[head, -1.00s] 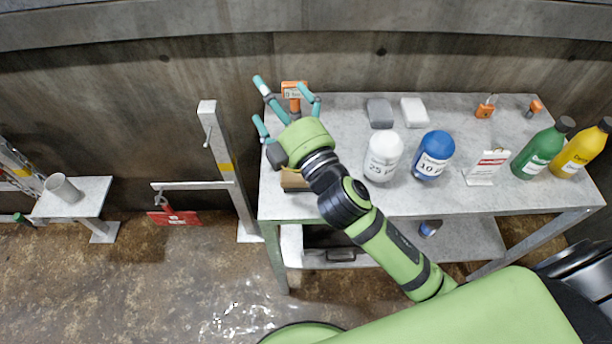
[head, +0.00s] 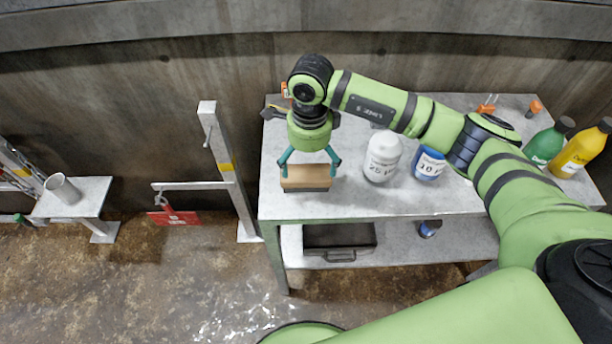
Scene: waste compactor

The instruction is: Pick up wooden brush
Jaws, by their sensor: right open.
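The wooden brush (head: 306,178) lies on the near left part of the metal table, a light wooden block with a dark underside. My right gripper (head: 309,168) points down over it from behind, its teal fingers spread to the brush's left and right ends. The fingers look open; I cannot tell whether they touch the brush. My left gripper is not in view.
The metal table (head: 240,225) is not clear: a white bottle (head: 382,157) and a blue bottle (head: 429,164) stand right of the brush. Green (head: 545,146) and yellow (head: 582,150) bottles stand at the right end. A dark case (head: 340,240) is on the lower shelf.

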